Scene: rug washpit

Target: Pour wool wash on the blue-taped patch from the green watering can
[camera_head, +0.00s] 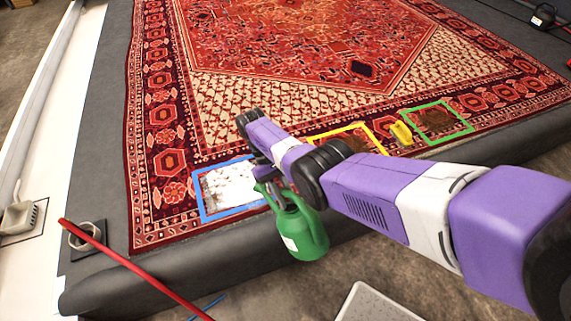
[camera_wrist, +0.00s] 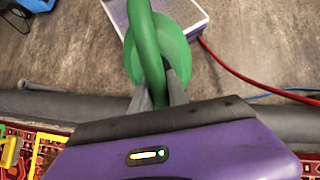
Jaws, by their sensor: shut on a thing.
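The green watering can (camera_head: 305,236) hangs from my gripper (camera_head: 268,180) just off the front edge of the rug, beside the blue-taped patch (camera_head: 206,213). The patch is a blue tape square on the rug's lower left border, with white covering most of its inside. In the wrist view my gripper (camera_wrist: 160,88) is shut on the handle of the green watering can (camera_wrist: 146,45). The can is tilted in the head view, and a white label shows on its side. Whether liquid is leaving the spout cannot be told.
A yellow-taped patch (camera_head: 374,134) and a green-taped patch (camera_head: 437,119) lie to the right, with a yellow object (camera_head: 401,133) between them. A red pole or hose (camera_head: 135,268) crosses the lower left. A brush-like object (camera_head: 18,218) stands at the far left.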

